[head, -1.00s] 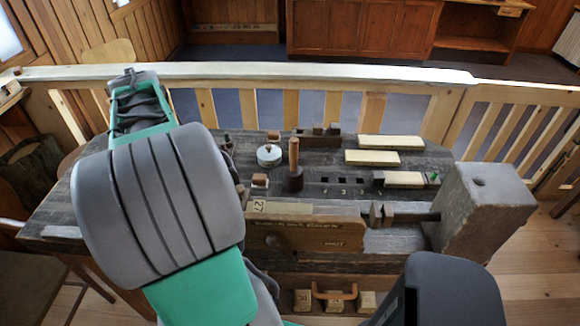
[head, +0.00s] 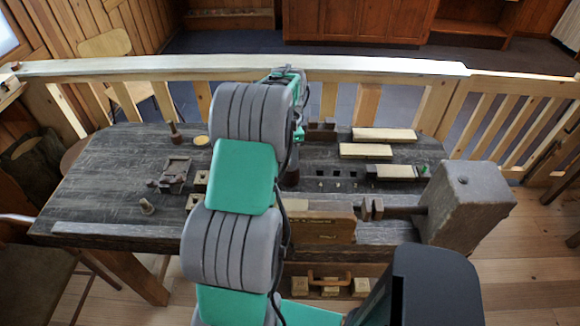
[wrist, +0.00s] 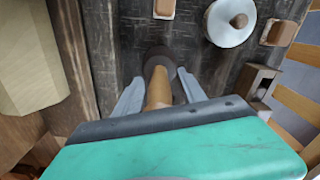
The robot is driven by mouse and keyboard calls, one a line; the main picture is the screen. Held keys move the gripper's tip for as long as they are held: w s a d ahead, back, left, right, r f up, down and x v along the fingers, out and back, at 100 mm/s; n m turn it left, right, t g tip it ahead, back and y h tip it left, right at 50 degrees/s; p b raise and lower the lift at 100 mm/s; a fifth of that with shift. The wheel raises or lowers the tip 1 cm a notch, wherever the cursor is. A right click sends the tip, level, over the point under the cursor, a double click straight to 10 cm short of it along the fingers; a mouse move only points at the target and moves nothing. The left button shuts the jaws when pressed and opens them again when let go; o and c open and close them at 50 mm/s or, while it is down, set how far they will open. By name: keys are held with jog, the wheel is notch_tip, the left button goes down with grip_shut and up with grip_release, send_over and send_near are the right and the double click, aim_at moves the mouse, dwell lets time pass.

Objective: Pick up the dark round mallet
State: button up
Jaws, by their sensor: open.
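The dark round mallet stands upright on the bench, its dark head (wrist: 162,62) down and its light wooden handle (wrist: 158,88) pointing up toward the wrist camera. In the head view, a bit of its dark head (head: 292,177) shows beside my arm, and the rest is hidden. My gripper (wrist: 160,77) is open, with one grey finger on each side of the handle in the wrist view. A gap shows on both sides, and I cannot tell any contact. In the head view my gripper is mostly hidden behind my arm.
Pale wooden bars (head: 384,135) lie at the bench's back right. A big grey wooden block (head: 466,205) stands at its right end. A railing (head: 380,67) runs behind.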

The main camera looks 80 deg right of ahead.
grip_shut()
dwell(0.5)
dwell(0.3)
